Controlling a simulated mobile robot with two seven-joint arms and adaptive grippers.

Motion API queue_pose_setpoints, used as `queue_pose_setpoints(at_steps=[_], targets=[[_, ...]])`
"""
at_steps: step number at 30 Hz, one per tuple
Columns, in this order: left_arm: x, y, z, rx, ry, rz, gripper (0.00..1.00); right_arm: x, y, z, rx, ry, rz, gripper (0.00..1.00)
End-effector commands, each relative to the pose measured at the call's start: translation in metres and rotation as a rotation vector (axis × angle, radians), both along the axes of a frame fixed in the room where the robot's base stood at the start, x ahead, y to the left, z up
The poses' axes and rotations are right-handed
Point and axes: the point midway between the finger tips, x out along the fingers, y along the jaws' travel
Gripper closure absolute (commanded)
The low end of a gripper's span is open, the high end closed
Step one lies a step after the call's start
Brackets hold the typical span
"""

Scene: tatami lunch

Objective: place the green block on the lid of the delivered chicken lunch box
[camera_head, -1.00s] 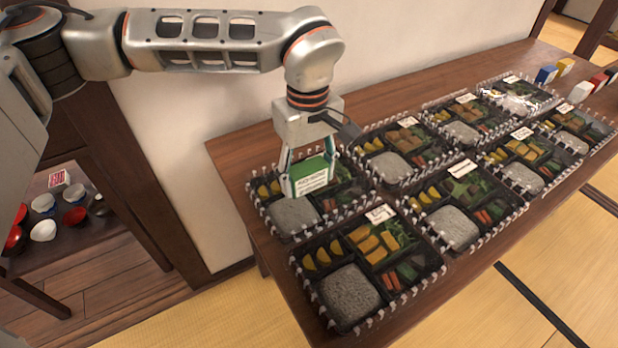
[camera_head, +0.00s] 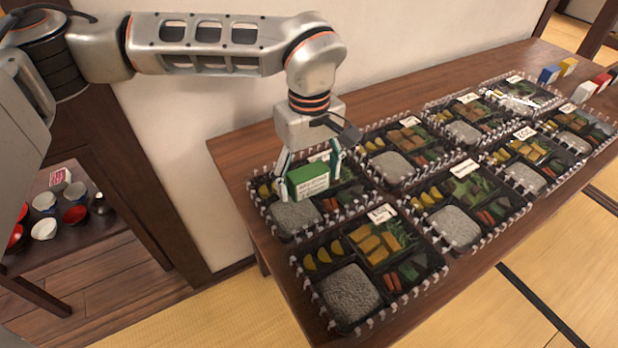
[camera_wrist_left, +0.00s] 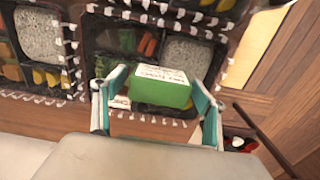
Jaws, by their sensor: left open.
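The green block (camera_head: 309,181), with a white label, sits on the clear lid of the lunch box (camera_head: 297,217) at the table's near left corner, by the wall. My left gripper (camera_head: 311,174) is open around it, a finger on each side with gaps. In the left wrist view the green block (camera_wrist_left: 160,92) lies between the spread fingers of my left gripper (camera_wrist_left: 157,104), clear of both. The label of the box under the block is mostly hidden, so I cannot tell its dish. My right gripper is not in view.
Several similar lidded boxes stand close around it in two rows, one just in front (camera_head: 350,295). Blue (camera_head: 548,75), yellow, white and red blocks stand at the table's far end. A low shelf with bowls (camera_head: 44,229) is at left. Bare wood (camera_head: 235,160) runs along the wall.

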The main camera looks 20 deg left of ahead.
Motion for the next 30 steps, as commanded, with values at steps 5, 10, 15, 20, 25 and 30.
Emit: queue_pose_setpoints(at_steps=[5, 10, 15, 20, 25, 30], targets=[[0.001, 0.000, 0.036, 0.001, -0.012, 0.002, 0.28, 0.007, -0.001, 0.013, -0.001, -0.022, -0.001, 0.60], [0.001, 0.000, 0.073, 0.000, -0.013, 0.002, 0.28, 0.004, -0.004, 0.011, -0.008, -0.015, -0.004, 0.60], [0.000, 0.000, 0.101, 0.001, -0.008, 0.002, 0.28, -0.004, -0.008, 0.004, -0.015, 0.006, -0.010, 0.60], [0.000, 0.000, 0.114, 0.000, -0.004, 0.001, 0.28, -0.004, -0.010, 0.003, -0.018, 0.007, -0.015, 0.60], [0.000, 0.000, 0.118, 0.001, -0.001, 0.001, 0.28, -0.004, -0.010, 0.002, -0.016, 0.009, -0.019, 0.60], [0.000, 0.000, 0.117, 0.000, 0.000, 0.000, 0.28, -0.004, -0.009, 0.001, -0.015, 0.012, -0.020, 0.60]])
